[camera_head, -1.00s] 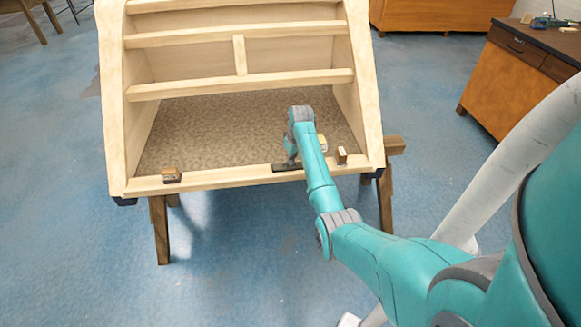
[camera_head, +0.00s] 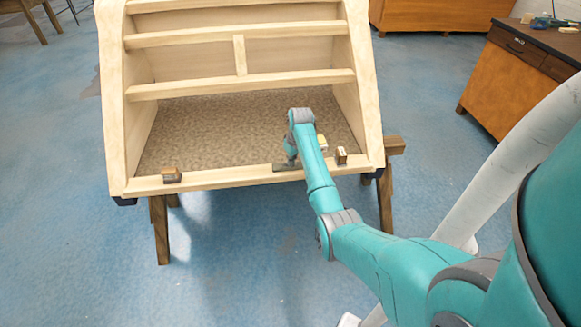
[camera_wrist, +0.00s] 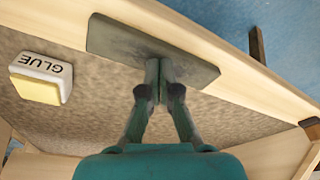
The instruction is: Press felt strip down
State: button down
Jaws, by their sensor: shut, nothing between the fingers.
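The felt strip (camera_wrist: 110,45) is a flat dark grey piece lying along the wooden front rail (camera_wrist: 245,75) of the bodyframe. In the head view the strip (camera_head: 282,167) shows on the rail right of the middle, partly behind my arm. My gripper (camera_wrist: 159,66) is shut and empty, with its fingertips together over the middle of the strip. They look to be touching it, or very close. In the head view my gripper (camera_head: 290,160) is small and partly hidden by my wrist.
A white and yellow block marked GLUE (camera_wrist: 41,77) lies on the brown speckled floor panel (camera_head: 220,125) beside the strip. Small wooden blocks stand on the rail at left (camera_head: 172,175) and right (camera_head: 341,156). Slatted rails (camera_head: 240,83) rise behind.

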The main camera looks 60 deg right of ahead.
jog(key=shift+f, duration=0.1)
jog(key=shift+w+d+v, duration=0.1)
jog(key=shift+w+v, duration=0.1)
jog(key=shift+v, duration=0.95)
jog(key=shift+w+d+v, duration=0.1)
jog(key=shift+w+v, duration=0.15)
jog(key=shift+v, duration=0.9)
jog(key=shift+w+d+v, duration=0.1)
jog(key=shift+w+v, duration=0.1)
jog(key=shift+v, duration=1)
jog(key=shift+a, duration=0.1)
